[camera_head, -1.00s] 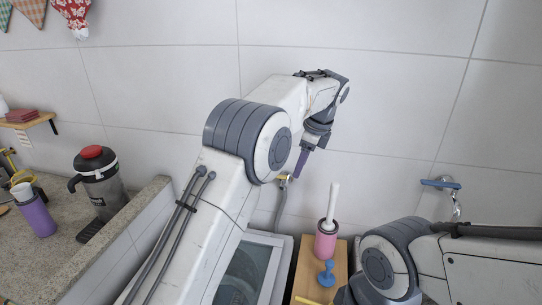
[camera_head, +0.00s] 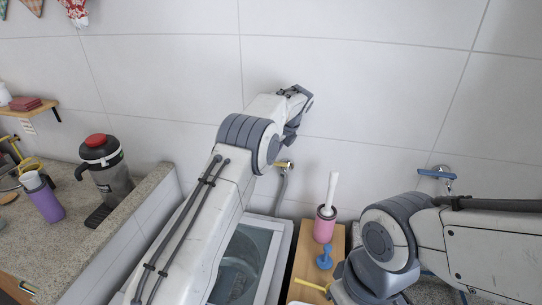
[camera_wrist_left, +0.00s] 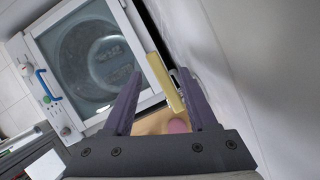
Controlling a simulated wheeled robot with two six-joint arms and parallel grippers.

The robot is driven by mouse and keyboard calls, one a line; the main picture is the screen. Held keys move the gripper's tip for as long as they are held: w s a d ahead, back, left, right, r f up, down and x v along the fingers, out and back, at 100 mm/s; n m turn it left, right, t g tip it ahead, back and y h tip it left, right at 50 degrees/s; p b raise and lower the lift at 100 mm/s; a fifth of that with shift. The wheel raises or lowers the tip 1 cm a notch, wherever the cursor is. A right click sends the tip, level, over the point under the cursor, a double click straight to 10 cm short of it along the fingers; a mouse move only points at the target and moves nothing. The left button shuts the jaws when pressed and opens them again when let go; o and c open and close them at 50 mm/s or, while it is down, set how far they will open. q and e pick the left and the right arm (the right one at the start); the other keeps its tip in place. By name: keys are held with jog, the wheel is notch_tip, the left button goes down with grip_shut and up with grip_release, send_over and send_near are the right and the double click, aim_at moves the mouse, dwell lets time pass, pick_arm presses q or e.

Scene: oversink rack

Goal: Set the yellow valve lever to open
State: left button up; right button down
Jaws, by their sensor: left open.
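The yellow valve lever (camera_head: 284,164) is on a wall tap with a grey hose, just below my left wrist in the head view. In the left wrist view the lever (camera_wrist_left: 165,82) appears as a long yellow bar between my open purple fingers, nearer the right one. My left gripper (camera_wrist_left: 160,73) is open and empty; I cannot tell whether a finger touches the lever. In the head view my arm hides its fingertips. My right arm shows at the lower right of the head view, but its gripper is out of view.
A washing machine (camera_head: 285,236) stands below the tap. To its right, a wooden top (camera_head: 306,268) holds a pink brush holder (camera_head: 324,226) and a blue object (camera_head: 324,257). A blue-handled tap (camera_head: 437,174) is on the wall at right. The tiled wall is close beside my gripper.

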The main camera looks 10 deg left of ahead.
pick_arm(q)
jog(key=shift+w+a+f, duration=0.1)
jog(key=shift+a+f, duration=0.1)
jog(key=shift+f, duration=0.4)
jog(key=c, duration=0.9)
grip_shut()
jog(key=shift+r, duration=0.1)
